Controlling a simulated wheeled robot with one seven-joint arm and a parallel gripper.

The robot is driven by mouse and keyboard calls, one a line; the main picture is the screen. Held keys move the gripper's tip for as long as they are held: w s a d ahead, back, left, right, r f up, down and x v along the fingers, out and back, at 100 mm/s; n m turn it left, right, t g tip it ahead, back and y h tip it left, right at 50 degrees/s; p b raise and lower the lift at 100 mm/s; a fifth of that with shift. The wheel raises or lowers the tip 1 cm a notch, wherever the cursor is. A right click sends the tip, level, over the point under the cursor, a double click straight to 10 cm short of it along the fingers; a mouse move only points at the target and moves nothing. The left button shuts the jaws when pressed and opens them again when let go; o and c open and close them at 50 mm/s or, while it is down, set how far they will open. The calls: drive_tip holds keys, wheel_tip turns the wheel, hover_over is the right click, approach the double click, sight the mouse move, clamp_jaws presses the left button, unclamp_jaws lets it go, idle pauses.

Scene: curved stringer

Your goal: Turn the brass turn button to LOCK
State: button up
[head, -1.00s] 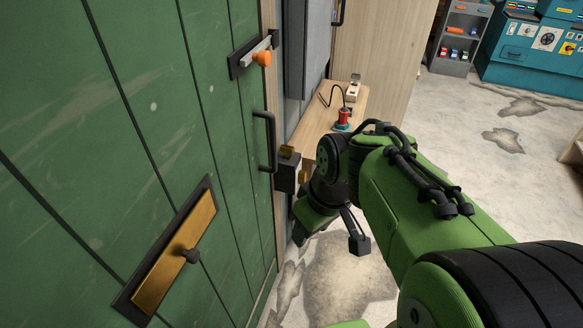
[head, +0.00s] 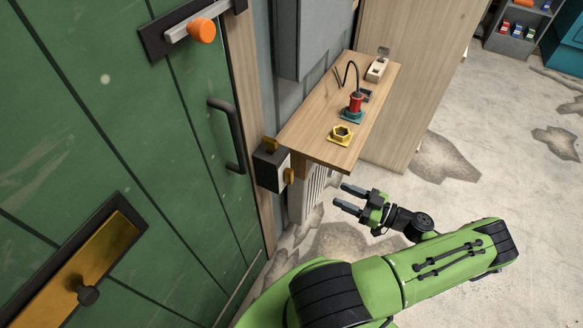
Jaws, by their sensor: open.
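A dark box (head: 268,170) with a pale right face is mounted at the edge of the green door, beside its black pull handle. A brass-coloured tab (head: 289,176) sticks out from the pale face, and a second brass-coloured piece (head: 270,144) stands on top. I cannot tell for certain which is the turn button. No LOCK mark can be read. My gripper (head: 341,195) is open and empty, its two fingers pointing left towards the box, with a clear gap between.
The green door (head: 150,150) carries a black handle (head: 227,135), an orange-knobbed bolt (head: 201,31) and a brass plate (head: 100,258) with a dark knob. A wooden shelf (head: 310,130) with several small items juts out above and behind my gripper. Open floor lies right.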

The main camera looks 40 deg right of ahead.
sight(293, 175)
drive_tip(key=x, duration=1.5)
drive_tip(key=shift+w+a+r, duration=0.1)
drive_tip(key=shift+w+a, duration=0.05)
drive_tip(key=shift+a, duration=0.2)
clamp_jaws()
